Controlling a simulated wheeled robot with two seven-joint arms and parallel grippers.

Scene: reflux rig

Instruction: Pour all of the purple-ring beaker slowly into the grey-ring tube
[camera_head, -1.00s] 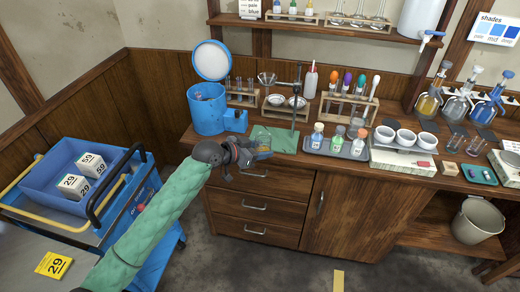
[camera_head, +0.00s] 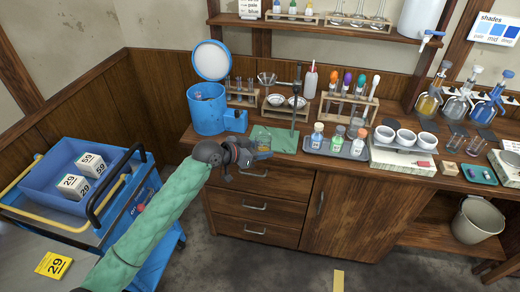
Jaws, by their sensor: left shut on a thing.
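My left gripper (camera_head: 254,156) reaches over the front edge of the bench, at the green mat. It is shut on a small clear vessel with a brownish tint, likely the beaker (camera_head: 265,152). The fingers partly cover it, and its ring colour is too small to tell. Several clear tubes (camera_head: 240,86) stand in a wooden rack behind the gripper. I cannot make out which has a grey ring. My right gripper is not in view.
A blue canister (camera_head: 206,110) stands left of the mat (camera_head: 285,141). A stand with a dark rod (camera_head: 296,95) rises behind it. A tray of small bottles (camera_head: 336,148) is to the right. A stoppered-tube rack (camera_head: 347,108) stands at the back.

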